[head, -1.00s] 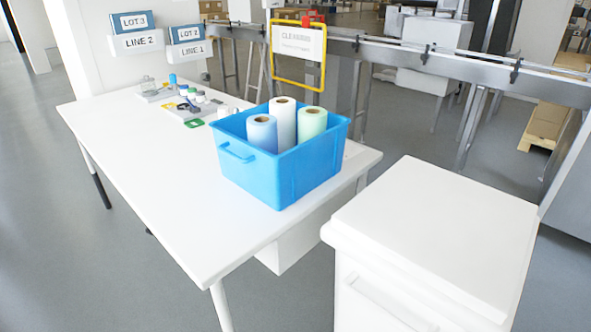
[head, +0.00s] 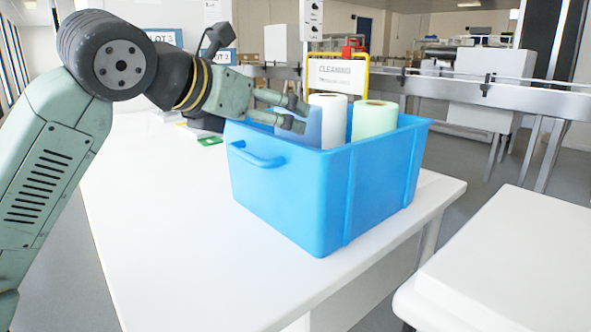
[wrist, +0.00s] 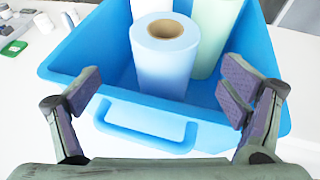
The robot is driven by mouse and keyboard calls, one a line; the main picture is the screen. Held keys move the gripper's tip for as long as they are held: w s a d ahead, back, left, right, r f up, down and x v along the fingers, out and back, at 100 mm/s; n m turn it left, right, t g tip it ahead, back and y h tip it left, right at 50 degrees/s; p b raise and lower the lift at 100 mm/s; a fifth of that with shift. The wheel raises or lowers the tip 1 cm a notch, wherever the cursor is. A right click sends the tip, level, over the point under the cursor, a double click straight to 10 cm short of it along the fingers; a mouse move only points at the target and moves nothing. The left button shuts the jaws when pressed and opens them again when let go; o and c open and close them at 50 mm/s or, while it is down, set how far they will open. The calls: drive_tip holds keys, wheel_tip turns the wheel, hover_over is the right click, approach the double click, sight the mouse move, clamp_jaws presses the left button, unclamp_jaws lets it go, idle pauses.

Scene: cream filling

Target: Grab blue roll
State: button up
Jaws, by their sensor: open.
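A blue crate (head: 290,195) stands on the white table and holds upright rolls. The blue roll (wrist: 168,60) is in the crate, nearest the handle side, between my two fingers in the wrist view. In the head view the blue roll (head: 313,128) is partly hidden by my gripper (head: 296,114). My gripper is open, with one finger pad on each side of the blue roll and gaps between; in the wrist view it (wrist: 160,93) is over the crate's handle edge. A white roll (head: 328,118) and a pale green roll (head: 375,122) stand beside it.
The white table (head: 160,240) is clear in front of the crate. A white cabinet top (head: 510,265) is at the lower right. Small bottles and items (wrist: 30,28) lie left of the crate. A yellow-framed sign (head: 338,75) stands behind.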

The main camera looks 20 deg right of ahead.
drive_tip(key=x, duration=0.8)
drive_tip(key=shift+d, duration=0.4)
drive_tip(key=shift+c, duration=0.3)
drive_tip(key=c, duration=1.8)
